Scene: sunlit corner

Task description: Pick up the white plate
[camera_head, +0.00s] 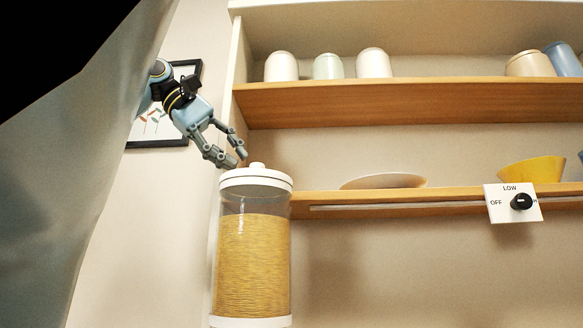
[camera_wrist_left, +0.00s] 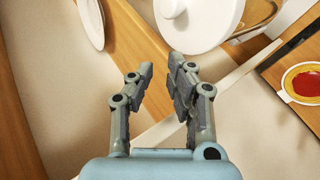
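The white plate (camera_head: 383,182) lies on the lower wooden shelf, seen nearly edge-on in the head view. Part of it shows at the top left of the left wrist view (camera_wrist_left: 92,22). My left gripper (camera_head: 238,160) is to the left of the plate and above it, close over the white lid of a tall jar. In the left wrist view its fingers (camera_wrist_left: 160,68) are apart with nothing between them. I cannot tell whether a finger touches the lid. My right gripper is in neither view.
The tall jar of yellow contents (camera_head: 253,265) stands in front of the shelf's left end. A yellow bowl (camera_head: 531,170) and a control knob panel (camera_head: 512,203) are right of the plate. Pale canisters (camera_head: 328,66) stand on the upper shelf (camera_head: 400,103) above.

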